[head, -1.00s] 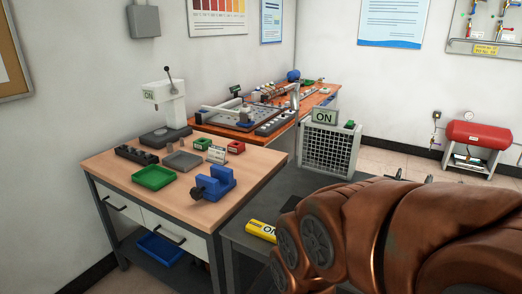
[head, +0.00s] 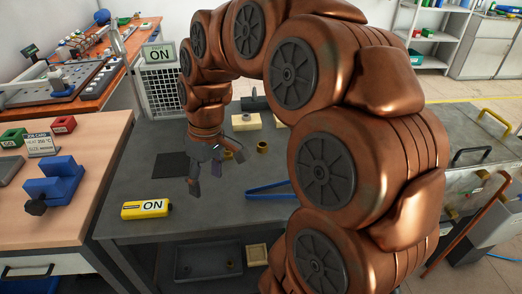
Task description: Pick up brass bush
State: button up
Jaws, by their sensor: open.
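A small brass ring-shaped piece (head: 262,147), which looks like the brass bush, stands on the dark grey table (head: 135,240) just right of my gripper. Another small brass-coloured bit (head: 228,155) shows closer to the gripper, partly hidden behind it. My gripper (head: 206,178) hangs over the table, pointing down, with its dark fingers spread and nothing between them. It is left of the ring-shaped piece and apart from it.
A cream block (head: 246,122) with a small metal part stands behind. A blue tong-like tool (head: 268,189) lies to the right. My arm hides part of the table's right side.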

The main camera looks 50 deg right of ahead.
jog(key=w+d+f+t+b, duration=0.1)
jog(key=w+d, duration=0.3)
jog(key=d, duration=0.3)
jog(key=w+d+f+t, duration=0.1)
jog(key=w+d, duration=0.3)
jog(key=d, duration=0.3)
jog(key=b, duration=0.1)
send_near(263, 143)
jog(key=s+a+f, duration=0.1)
jog(key=s+f, duration=0.1)
jog(key=shift+w+a+f+n+t+h, duration=0.1)
jog(key=shift+w+a+n+t+h, duration=0.2)
jog(key=shift+t, duration=0.1)
jog(key=p+x, duration=0.1)
jog(key=x, duration=0.5)
jog(key=shift+w+a+p, duration=0.25)
jog(key=shift+p, duration=0.1)
jog(key=shift+w+f, duration=0.15)
jog(key=shift+f, duration=0.1)
jog(key=shift+c, duration=0.2)
grip_shut()
